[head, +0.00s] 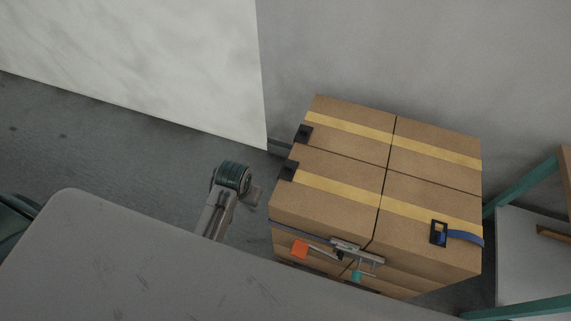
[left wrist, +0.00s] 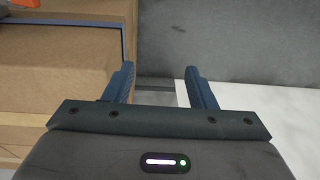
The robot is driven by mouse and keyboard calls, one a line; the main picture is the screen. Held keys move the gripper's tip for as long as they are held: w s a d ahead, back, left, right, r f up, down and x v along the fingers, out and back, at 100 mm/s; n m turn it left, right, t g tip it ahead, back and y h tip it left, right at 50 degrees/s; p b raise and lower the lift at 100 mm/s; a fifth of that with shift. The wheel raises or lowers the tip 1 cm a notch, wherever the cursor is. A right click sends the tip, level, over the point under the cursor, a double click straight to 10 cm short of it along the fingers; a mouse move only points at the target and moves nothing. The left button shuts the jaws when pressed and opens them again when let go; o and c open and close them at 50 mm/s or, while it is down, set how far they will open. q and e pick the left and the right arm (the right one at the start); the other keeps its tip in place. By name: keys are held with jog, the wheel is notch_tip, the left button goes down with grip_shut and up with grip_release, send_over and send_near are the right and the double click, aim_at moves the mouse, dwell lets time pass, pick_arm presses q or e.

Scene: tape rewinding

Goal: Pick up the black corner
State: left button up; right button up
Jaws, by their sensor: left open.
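Two black corners sit on the left top edge of the strapped cardboard boxes in the head view, one farther back (head: 304,133) and one nearer (head: 288,170). Each is at the end of a yellow tape band. My left gripper (head: 254,196) is left of the boxes, apart from the nearer corner. In the left wrist view its two dark fingers (left wrist: 160,84) are spread with nothing held between them. Neither black corner can be made out in that view. My right gripper is not in view.
The cardboard boxes (head: 345,175) carry a black buckle (head: 438,233) with a blue strap (head: 466,238). A metal tool with an orange end (head: 300,249) is at their front. A grey surface (head: 120,265) fills the lower left. A teal-framed rack (head: 525,185) stands right.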

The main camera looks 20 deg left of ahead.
pick_arm(q)
jog(key=w+d+r+p, duration=0.1)
jog(key=w+d+r, duration=0.3)
jog(key=w, duration=0.5)
jog(key=g+p, duration=0.1)
jog(key=g, duration=0.1)
send_near(289, 165)
jog(key=shift+h, duration=0.4)
jog(key=f, duration=0.2)
jog(key=a+f+p, duration=0.1)
jog(key=f, duration=0.1)
jog(key=shift+s, duration=0.1)
notch_tip(289, 165, down, 4)
jog(key=shift+d+f+p, duration=0.15)
jog(key=shift+f+p, duration=0.1)
jog(key=shift+p, duration=0.7)
jog(key=shift+f, duration=0.4)
jog(key=c, duration=1.1)
